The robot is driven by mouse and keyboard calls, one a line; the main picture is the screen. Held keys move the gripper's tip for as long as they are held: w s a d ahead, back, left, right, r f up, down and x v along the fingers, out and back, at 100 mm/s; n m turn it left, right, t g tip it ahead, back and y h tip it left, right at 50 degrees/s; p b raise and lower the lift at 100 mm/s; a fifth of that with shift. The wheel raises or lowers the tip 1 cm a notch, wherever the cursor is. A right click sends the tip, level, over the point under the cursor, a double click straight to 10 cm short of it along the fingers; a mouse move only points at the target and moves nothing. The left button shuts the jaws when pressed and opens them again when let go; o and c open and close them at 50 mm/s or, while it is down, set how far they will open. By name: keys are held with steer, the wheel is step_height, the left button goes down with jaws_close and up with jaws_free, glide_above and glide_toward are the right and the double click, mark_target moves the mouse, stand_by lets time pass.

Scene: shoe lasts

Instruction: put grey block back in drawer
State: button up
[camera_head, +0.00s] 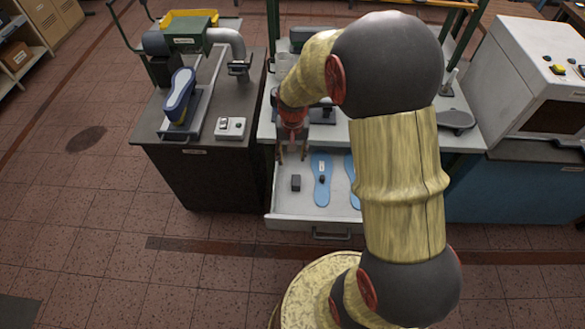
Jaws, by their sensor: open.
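A small dark grey block (296,183) lies in the left part of the open white drawer (300,221), on its floor. My gripper (292,156) is open, its fingers pointing down over the back left of the drawer, behind the block in the picture. No object shows between the fingers. The gripper looks apart from the block, but its exact height above the drawer floor cannot be told. My arm hides the right part of the drawer.
A blue insole (321,185) with a small dark item on it lies right of the block; another is partly hidden. The white tabletop (265,128) is above the drawer. A dark bench (195,143) with a machine stands left, a blue cabinet (510,196) right.

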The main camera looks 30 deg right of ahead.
steer(key=s+a+r+n+t, duration=0.1)
steer(key=s+a+r+n, duration=0.2)
steer(key=r, duration=0.8)
steer(key=s+a+r+n+t, duration=0.1)
steer(key=s+a+r, duration=0.3)
steer(key=s+r, duration=0.3)
steer(key=s+a+r+n+t, duration=0.2)
steer(key=s+a+r, duration=0.3)
steer(key=s, duration=0.5)
step_height(320, 180, up, 2)
steer(key=shift+r+t, duration=0.15)
steer(key=shift+t, duration=0.15)
